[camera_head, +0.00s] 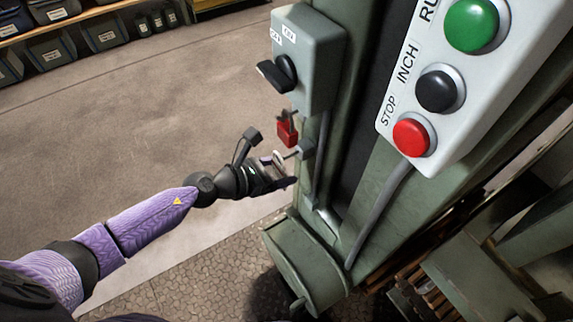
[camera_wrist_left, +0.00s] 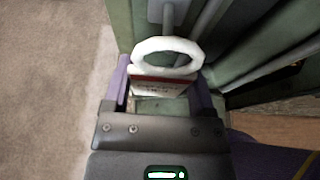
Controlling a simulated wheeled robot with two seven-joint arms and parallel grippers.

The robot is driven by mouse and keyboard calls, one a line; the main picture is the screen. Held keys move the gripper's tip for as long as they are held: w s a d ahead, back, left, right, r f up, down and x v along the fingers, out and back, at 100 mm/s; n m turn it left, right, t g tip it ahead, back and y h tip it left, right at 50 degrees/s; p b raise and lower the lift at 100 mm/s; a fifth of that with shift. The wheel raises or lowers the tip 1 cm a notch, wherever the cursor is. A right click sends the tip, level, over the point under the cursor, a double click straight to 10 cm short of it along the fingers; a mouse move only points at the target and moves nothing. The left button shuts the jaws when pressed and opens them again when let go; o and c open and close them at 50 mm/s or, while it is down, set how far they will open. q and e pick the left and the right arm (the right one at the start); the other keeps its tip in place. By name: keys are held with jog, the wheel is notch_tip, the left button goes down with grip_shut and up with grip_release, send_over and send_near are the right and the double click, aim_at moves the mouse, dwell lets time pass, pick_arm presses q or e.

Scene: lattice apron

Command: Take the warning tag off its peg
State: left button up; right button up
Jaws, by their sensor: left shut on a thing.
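The warning tag is white with a red band and has a thick white ring at its top. It shows best in the left wrist view (camera_wrist_left: 160,86), between my purple fingers, and as a small pale shape in the head view (camera_head: 278,158). My left gripper (camera_head: 277,172) is shut on the tag, beside the green column. The grey peg (camera_head: 291,155) sticks out from a small block on the column, close to the ring. I cannot tell whether the ring is still around the peg. My right gripper is not in view.
A red padlock (camera_head: 287,131) hangs just above the peg, under a grey switch box (camera_head: 317,55) with a black knob. A button panel (camera_head: 480,75) stands at the right. Open floor (camera_head: 140,120) lies to the left, with bins on shelves behind.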

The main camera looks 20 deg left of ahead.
pick_arm(q)
jog(key=shift+s+a+b, duration=0.3)
jog(key=shift+s+a, duration=0.45)
jog(key=shift+s, duration=0.25)
jog(key=s+a+b, duration=0.1)
jog(key=s, duration=0.1)
jog(key=s+a+b, duration=0.1)
jog(key=s+a, duration=0.1)
jog(key=shift+a, duration=0.1)
